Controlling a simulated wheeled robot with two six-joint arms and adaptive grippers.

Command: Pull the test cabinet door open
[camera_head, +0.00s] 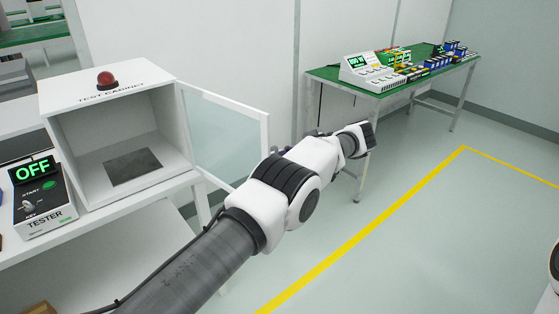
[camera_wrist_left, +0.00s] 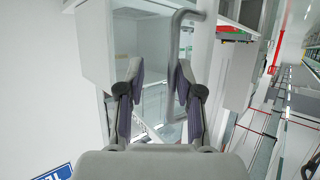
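The white test cabinet (camera_head: 108,93) stands on a bench at the left in the head view, its front open and its inside visible. Its glazed, white-framed door (camera_head: 226,135) is hinged at the cabinet's right side and stands swung well out. My left arm reaches past the door's lower right corner in the head view, and its gripper is mostly hidden there. In the left wrist view my left gripper (camera_wrist_left: 159,70) has its fingers apart. A bent grey handle bar (camera_wrist_left: 173,48) runs down beside the right finger; I cannot tell whether they touch. My right gripper is not seen.
A tester box (camera_head: 42,203) reading OFF sits left of the cabinet. A red dome lamp (camera_head: 107,79) is on the cabinet top. A green-topped table (camera_head: 327,74) with devices stands at the back right. The floor around the yellow line (camera_head: 385,221) is clear.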

